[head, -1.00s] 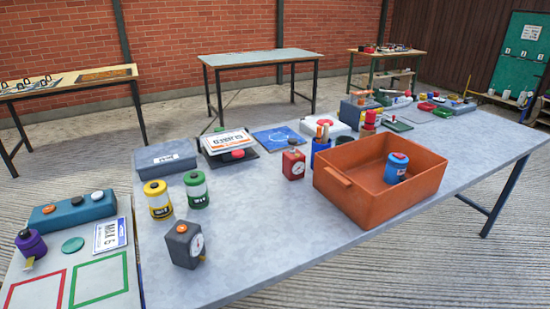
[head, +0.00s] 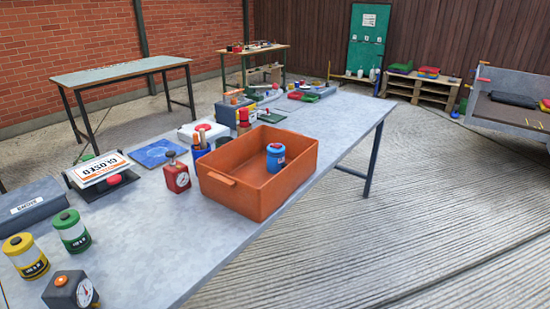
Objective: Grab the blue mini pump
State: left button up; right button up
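A small blue cylinder with a dark and red top (head: 276,157), which looks like the blue mini pump, stands upright inside the orange bin (head: 222,192) on the long grey table. Its lower part is close to the bin's inner right side. Neither of my grippers shows in the head view.
The grey table (head: 150,240) also bears a red gauge box (head: 177,177), a dark gauge box (head: 70,291), a yellow canister (head: 26,257) and a green canister (head: 71,232). Clutter fills its far end. The concrete floor (head: 400,230) to the right is clear.

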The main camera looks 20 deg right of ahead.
aim_at(276, 157)
jog(key=i+l, duration=0.1)
jog(key=l, duration=0.25)
jog(key=i+l, duration=0.15)
jog(key=l, duration=0.2)
jog(key=i+l, duration=0.1)
jog(key=l, duration=0.25)
jog(key=i+l, duration=0.15)
jog(key=l, duration=0.2)
